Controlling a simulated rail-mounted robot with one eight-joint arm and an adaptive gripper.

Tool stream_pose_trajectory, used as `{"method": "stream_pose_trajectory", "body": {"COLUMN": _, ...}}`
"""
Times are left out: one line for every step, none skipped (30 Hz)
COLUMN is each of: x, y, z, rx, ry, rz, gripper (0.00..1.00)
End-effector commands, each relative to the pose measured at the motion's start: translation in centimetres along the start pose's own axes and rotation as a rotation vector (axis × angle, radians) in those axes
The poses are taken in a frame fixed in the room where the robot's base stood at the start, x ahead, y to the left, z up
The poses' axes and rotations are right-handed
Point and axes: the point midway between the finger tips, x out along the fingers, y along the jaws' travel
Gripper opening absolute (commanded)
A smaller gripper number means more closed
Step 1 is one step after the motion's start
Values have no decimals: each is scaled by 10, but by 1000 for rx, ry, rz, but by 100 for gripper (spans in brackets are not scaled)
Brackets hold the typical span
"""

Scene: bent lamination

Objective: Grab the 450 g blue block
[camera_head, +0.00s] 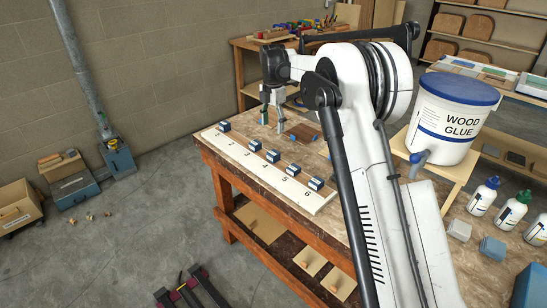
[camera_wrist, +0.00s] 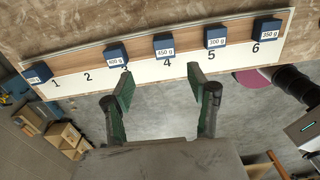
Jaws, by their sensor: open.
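The 450 g block (camera_wrist: 164,46) is dark blue with a white label and sits at number 4 on the numbered board (camera_wrist: 140,72). In the head view this block (camera_head: 272,156) is in the middle of the row. My gripper (camera_wrist: 160,84) is open, with green-padded fingers apart and nothing between them. In the wrist view the 450 g block lies beyond the fingertips, between their lines. In the head view my gripper (camera_head: 272,121) hangs pointing down behind the row of blocks, apart from them.
Similar blue blocks flank it: the 400 g block (camera_wrist: 116,55) at 3, the 300 g block (camera_wrist: 215,37) at 5, and others at 1 and 6. Number 2 is empty. A wood glue bucket (camera_head: 444,120) stands right of my arm. Small pieces lie on the workbench (camera_head: 330,205).

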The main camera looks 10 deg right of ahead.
Motion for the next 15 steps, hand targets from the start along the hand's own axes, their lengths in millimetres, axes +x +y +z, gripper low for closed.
{"method": "stream_pose_trajectory", "body": {"x": 6, "y": 0, "z": 0, "rx": -1, "ry": 0, "rz": 0, "gripper": 54}}
{"method": "stream_pose_trajectory", "body": {"x": 11, "y": 0, "z": 0, "rx": -1, "ry": 0, "rz": 0, "gripper": 54}}
{"method": "stream_pose_trajectory", "body": {"x": 17, "y": 0, "z": 0, "rx": 0, "ry": 0, "rz": 0, "gripper": 54}}
{"method": "stream_pose_trajectory", "body": {"x": 23, "y": 0, "z": 0, "rx": 0, "ry": 0, "rz": 0, "gripper": 54}}
{"method": "stream_pose_trajectory", "body": {"x": 28, "y": 0, "z": 0, "rx": 0, "ry": 0, "rz": 0, "gripper": 54}}
{"method": "stream_pose_trajectory", "body": {"x": 36, "y": 0, "z": 0, "rx": 0, "ry": 0, "rz": 0, "gripper": 54}}
{"method": "stream_pose_trajectory", "body": {"x": 42, "y": 0, "z": 0, "rx": 0, "ry": 0, "rz": 0, "gripper": 54}}
{"method": "stream_pose_trajectory", "body": {"x": 47, "y": 0, "z": 0, "rx": 1, "ry": 0, "rz": 0, "gripper": 54}}
{"method": "stream_pose_trajectory", "body": {"x": 54, "y": -1, "z": 0, "rx": 1, "ry": 0, "rz": 0, "gripper": 54}}
{"method": "stream_pose_trajectory", "body": {"x": 59, "y": -1, "z": 0, "rx": 1, "ry": 0, "rz": 0, "gripper": 54}}
{"method": "stream_pose_trajectory", "body": {"x": 63, "y": -1, "z": 0, "rx": 1, "ry": 0, "rz": 0, "gripper": 54}}
{"method": "stream_pose_trajectory", "body": {"x": 68, "y": -1, "z": 0, "rx": 1, "ry": 0, "rz": 0, "gripper": 54}}
{"method": "stream_pose_trajectory", "body": {"x": 71, "y": -1, "z": 0, "rx": 1, "ry": 0, "rz": 0, "gripper": 54}}
{"method": "stream_pose_trajectory", "body": {"x": 74, "y": -1, "z": 0, "rx": 1, "ry": 0, "rz": 0, "gripper": 54}}
{"method": "stream_pose_trajectory", "body": {"x": 77, "y": -1, "z": 0, "rx": 1, "ry": 0, "rz": 0, "gripper": 54}}
